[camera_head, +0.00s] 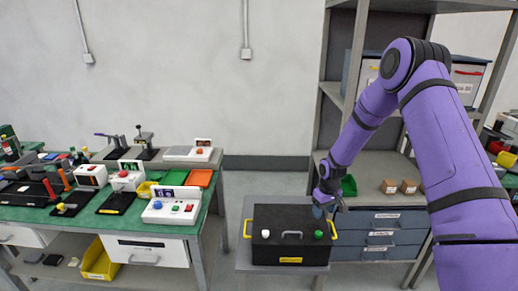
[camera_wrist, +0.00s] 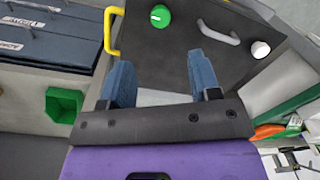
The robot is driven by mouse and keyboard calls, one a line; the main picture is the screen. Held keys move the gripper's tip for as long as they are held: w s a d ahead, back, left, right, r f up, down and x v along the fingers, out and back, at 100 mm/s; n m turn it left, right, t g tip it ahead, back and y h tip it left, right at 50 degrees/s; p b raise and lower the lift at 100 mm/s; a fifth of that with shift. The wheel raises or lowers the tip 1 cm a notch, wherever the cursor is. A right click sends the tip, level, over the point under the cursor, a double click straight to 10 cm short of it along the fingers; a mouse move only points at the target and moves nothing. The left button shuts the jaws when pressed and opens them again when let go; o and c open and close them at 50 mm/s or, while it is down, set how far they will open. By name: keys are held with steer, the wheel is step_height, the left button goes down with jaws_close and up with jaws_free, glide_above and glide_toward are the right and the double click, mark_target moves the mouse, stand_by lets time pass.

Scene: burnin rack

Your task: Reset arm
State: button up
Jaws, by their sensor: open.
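My purple arm reaches from the right side of the head view down toward a black box on a small grey table. My gripper (camera_head: 326,206) is near the box's right end, close to its yellow side handle. In the wrist view my gripper (camera_wrist: 162,80) shows two blue fingers spread apart with nothing between them. The black box (camera_head: 278,221) has a green knob (camera_head: 318,234), a white knob (camera_head: 265,233), a grey lid handle (camera_head: 291,234) and yellow side handles. The green knob (camera_wrist: 160,16) lies just beyond the fingers in the wrist view; I cannot tell the exact gap.
A metal shelf (camera_head: 333,90) stands behind my arm, with blue drawers (camera_head: 380,238), a green bin (camera_head: 348,185) and small cardboard boxes. A green workbench (camera_head: 90,225) with several devices and tools is at the left. Floor shows between bench and small table.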

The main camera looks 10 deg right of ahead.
steer(key=s+a+r+t, duration=0.1)
steer(key=s+r, duration=0.3)
steer(key=r, duration=0.6)
steer(key=s+a+r+m+t+h, duration=0.1)
steer(key=s+r, duration=0.2)
steer(key=r, duration=0.7)
steer(key=s+r, duration=0.4)
steer(key=r, duration=0.7)
steer(key=s+a+r+t, duration=0.1)
steer(key=s+r, duration=0.3)
steer(key=s, duration=0.5)
steer(key=s+a+r+m+t, duration=0.1)
steer(key=s+r, duration=0.3)
steer(key=s, duration=0.5)
steer(key=s+a+r+m+t, duration=0.1)
steer(key=s+r, duration=0.3)
steer(key=s, duration=0.5)
steer(key=shift+a+y, duration=0.3)
steer(key=shift+r, duration=0.1)
